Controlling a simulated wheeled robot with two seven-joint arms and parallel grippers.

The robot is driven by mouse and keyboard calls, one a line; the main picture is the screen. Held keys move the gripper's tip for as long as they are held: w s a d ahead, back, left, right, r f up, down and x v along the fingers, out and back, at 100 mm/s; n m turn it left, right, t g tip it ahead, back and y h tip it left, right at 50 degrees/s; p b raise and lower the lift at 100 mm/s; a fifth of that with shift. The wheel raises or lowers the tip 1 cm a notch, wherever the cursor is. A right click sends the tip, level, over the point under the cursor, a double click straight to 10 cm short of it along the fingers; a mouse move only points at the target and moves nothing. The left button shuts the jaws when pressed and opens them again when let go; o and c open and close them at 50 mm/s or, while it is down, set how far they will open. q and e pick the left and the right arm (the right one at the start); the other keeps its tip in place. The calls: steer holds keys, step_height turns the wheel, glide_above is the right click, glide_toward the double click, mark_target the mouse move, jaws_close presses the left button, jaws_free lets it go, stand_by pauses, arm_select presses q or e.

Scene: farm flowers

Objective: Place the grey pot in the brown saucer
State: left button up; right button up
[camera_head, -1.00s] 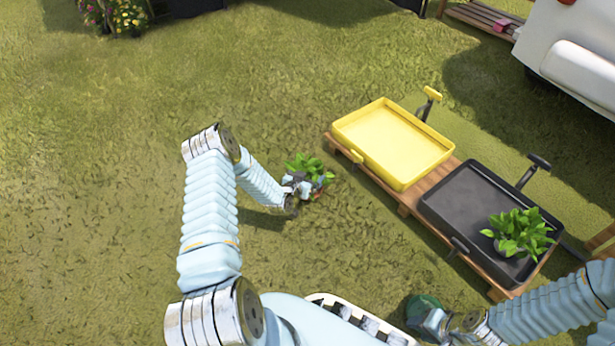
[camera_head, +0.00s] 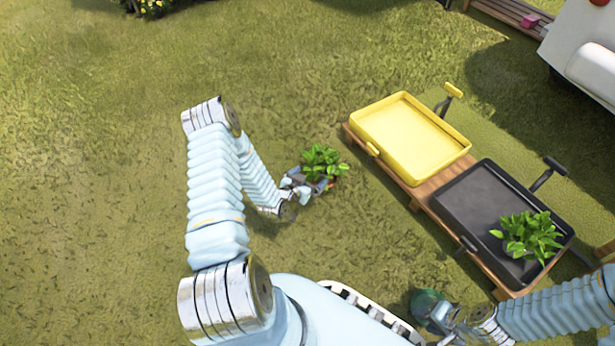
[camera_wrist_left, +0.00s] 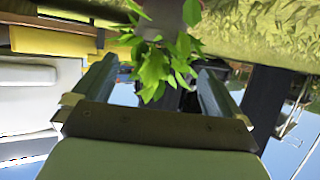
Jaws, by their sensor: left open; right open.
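A leafy green plant (camera_head: 325,160) stands left of the pallet in the head view, with my left gripper (camera_head: 308,184) close beside it. Its pot is mostly hidden there. In the left wrist view, the upside-down picture shows a greyish pot (camera_wrist_left: 162,14) at the top edge, with leaves (camera_wrist_left: 155,68) hanging between the spread fingers. My left gripper is open and not shut on the pot. A small reddish patch shows under the plant; I cannot tell whether it is the brown saucer. My right gripper (camera_head: 440,316) is open at the lower right, near a dark green round thing (camera_head: 424,302).
A yellow tray (camera_head: 410,140) and a black tray (camera_head: 485,200) lie on a wooden pallet (camera_head: 415,190) at the right. Another leafy plant (camera_head: 528,236) stands in the black tray. A white vehicle (camera_head: 585,60) is at the upper right. Grass at the left is clear.

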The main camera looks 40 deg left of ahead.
arm_select(q)
steer(key=s+d+g+h, duration=0.2)
steer(key=s+d+g, duration=0.3)
steer(key=d, duration=0.5)
steer(key=s+d+g+h, duration=0.25)
steer(key=s+d, duration=0.35)
steer(key=d, duration=0.4)
steer(key=s+d+r+n+g, duration=0.1)
steer(key=s+d+r+g, duration=0.1)
steer(key=s+d+g, duration=0.3)
steer(key=s, duration=0.4)
